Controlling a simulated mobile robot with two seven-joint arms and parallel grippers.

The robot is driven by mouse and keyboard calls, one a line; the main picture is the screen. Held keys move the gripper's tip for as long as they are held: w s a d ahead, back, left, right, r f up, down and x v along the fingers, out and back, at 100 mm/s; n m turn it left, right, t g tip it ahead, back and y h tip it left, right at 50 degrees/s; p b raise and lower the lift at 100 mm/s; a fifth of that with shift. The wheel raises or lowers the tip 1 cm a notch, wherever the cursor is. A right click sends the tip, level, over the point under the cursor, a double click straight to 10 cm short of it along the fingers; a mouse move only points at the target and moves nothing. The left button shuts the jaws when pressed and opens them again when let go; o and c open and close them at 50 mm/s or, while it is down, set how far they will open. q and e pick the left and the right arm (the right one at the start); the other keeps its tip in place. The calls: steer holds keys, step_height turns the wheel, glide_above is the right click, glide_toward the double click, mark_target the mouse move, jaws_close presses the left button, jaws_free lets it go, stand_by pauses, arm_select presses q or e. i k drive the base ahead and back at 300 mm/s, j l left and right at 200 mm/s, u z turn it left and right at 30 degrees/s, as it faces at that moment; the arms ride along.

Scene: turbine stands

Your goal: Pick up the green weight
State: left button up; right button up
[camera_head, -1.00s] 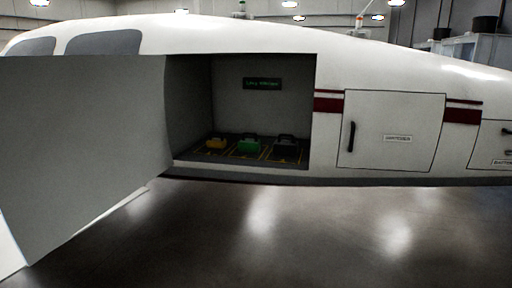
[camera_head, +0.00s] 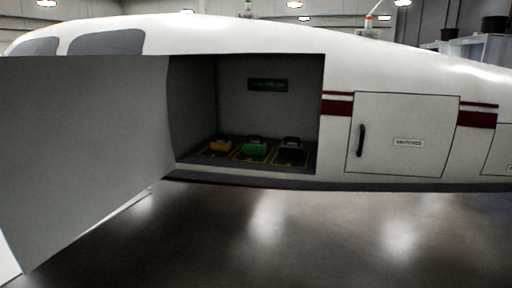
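The green weight (camera_head: 254,149) sits on the floor of an open compartment in the side of a white aircraft. It is the middle one of three weights and has a dark handle on top. A yellow weight (camera_head: 220,146) stands to its left and a black weight (camera_head: 291,150) to its right. Each stands in or near yellow floor markings. Neither of my grippers is in view.
The open compartment door (camera_head: 85,150) fills the left side. A closed hatch (camera_head: 405,135) with a black handle lies right of the opening. The hangar floor (camera_head: 270,235) in front is clear.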

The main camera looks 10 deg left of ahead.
mark_target(254, 148)
steer(key=i+j, duration=0.1)
steer(key=i, duration=0.35)
steer(key=i+j+z, duration=0.1)
steer(key=i, duration=0.4)
steer(key=i+j, duration=0.2)
steer(key=i, duration=0.25)
